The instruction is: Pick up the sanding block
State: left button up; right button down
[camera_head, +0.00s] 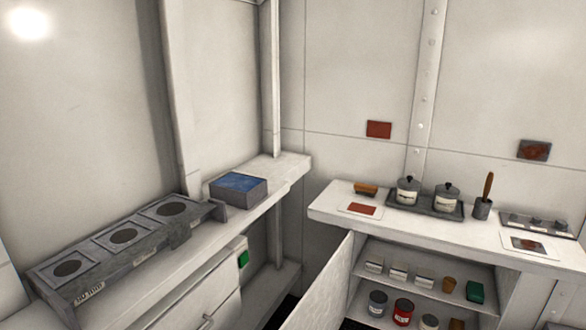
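A small orange-brown block (366,188), which looks like the sanding block, lies on the right bench near its left back edge, against the wall. It is small in the camera_head view, so I cannot be sure what it is. It lies behind a white card with a red patch (361,209) and left of a grey tray (426,203). Nothing covers it. Neither of my grippers shows in this view.
Two lidded pots (408,190) stand on the tray, beside a brush in a cup (482,208). An open cabinet door (322,292) juts out below the right bench (459,231). Shelves inside hold tins and boxes. The left bench holds a blue-topped box (238,189) and a three-hole rack (124,236).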

aim_at(475, 291)
jog(key=z, duration=1.35)
